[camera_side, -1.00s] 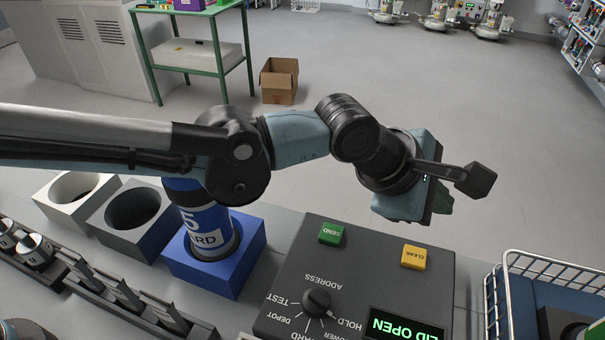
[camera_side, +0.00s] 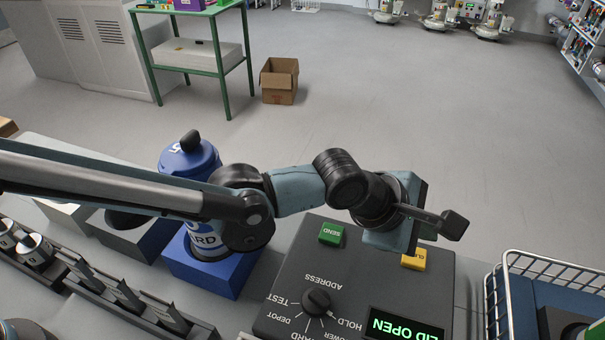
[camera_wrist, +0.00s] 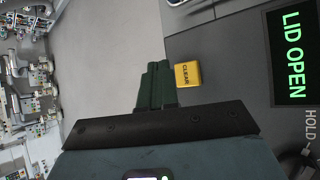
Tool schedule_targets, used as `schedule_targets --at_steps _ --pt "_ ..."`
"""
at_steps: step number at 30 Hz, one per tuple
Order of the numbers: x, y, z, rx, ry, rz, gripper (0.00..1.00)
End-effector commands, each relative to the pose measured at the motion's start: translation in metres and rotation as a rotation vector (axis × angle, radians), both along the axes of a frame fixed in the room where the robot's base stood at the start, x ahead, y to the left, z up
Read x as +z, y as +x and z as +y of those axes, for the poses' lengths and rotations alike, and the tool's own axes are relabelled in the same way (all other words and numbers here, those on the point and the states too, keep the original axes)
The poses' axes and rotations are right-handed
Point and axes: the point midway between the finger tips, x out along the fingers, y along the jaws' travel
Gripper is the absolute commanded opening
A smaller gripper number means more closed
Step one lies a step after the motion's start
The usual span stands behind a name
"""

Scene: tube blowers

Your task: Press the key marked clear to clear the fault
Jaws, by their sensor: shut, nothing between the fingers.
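The yellow key marked CLEAR (camera_side: 414,260) sits at the back right of the dark control box (camera_side: 290,290). In the side view my gripper's body covers part of it. In the wrist view the whole yellow key (camera_wrist: 188,74) shows just right of my shut green fingertips (camera_wrist: 157,70). The fingers are empty and appear beside the key, near the box's edge; I cannot tell how high above it they are. In the side view the fingertips are hidden behind the wrist. The display (camera_side: 405,325) reads LID OPEN.
A green SEND key (camera_side: 331,234) and a black rotary knob (camera_side: 317,301) are on the same box. A blue tube canister (camera_side: 190,158) stands in a blue socket at left. A wire basket (camera_side: 545,262) stands at right.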

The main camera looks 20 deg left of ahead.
Motion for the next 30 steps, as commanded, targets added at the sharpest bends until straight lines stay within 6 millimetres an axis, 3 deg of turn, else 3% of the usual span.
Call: schedule_targets --at_steps 10,30 --pt "-0.029 0.000 0.000 0.000 0.000 0.000 0.00" --pt "-0.031 0.000 0.000 0.000 0.000 0.000 0.00"
